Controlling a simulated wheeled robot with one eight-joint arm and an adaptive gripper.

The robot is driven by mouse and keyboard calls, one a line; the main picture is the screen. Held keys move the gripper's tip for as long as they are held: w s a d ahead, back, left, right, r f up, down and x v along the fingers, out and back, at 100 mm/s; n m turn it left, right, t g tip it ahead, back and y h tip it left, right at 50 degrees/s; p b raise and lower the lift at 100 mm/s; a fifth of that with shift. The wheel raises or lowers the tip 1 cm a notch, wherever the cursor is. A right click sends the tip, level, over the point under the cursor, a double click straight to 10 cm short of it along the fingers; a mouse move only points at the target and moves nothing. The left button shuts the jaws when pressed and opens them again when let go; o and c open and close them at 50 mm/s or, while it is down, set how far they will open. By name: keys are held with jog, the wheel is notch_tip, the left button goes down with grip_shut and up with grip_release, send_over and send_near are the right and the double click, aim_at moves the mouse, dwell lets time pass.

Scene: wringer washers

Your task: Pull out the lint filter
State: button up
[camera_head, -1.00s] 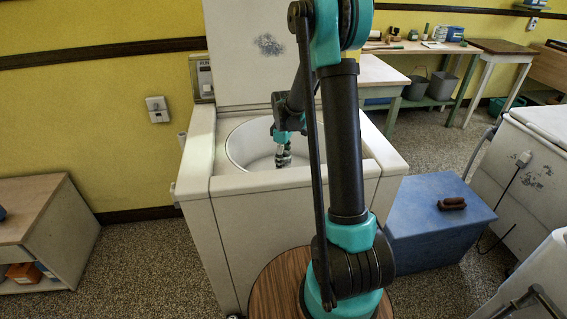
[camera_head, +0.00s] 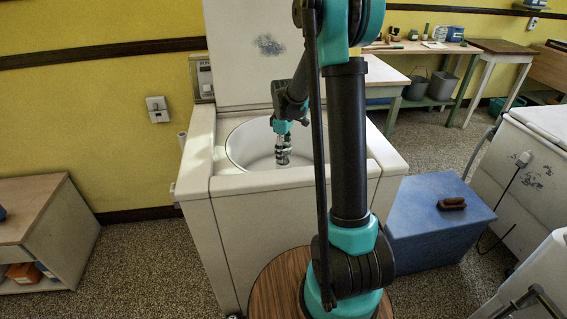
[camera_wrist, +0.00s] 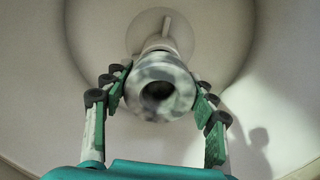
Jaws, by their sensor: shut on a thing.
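The lint filter (camera_wrist: 180,82) is a mottled grey, round piece with a dark hole in its end. In the wrist view my gripper (camera_wrist: 160,92) has its green and black fingers closed on both sides of it. A pale post (camera_wrist: 170,27) shows behind the filter, over the tub floor; I cannot tell whether they touch. In the head view my gripper (camera_head: 283,150) points down inside the open tub (camera_head: 243,150) of the white washer (camera_head: 240,195). The filter is too small there to make out clearly.
The raised lid (camera_head: 235,65) stands behind the tub, and the tub rim surrounds my gripper. A blue box (camera_head: 425,230) with a brown brush (camera_head: 452,203) stands right of the washer. A low shelf (camera_head: 35,215) is at the left, with open floor between.

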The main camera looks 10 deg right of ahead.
jog(key=shift+r, duration=3.55)
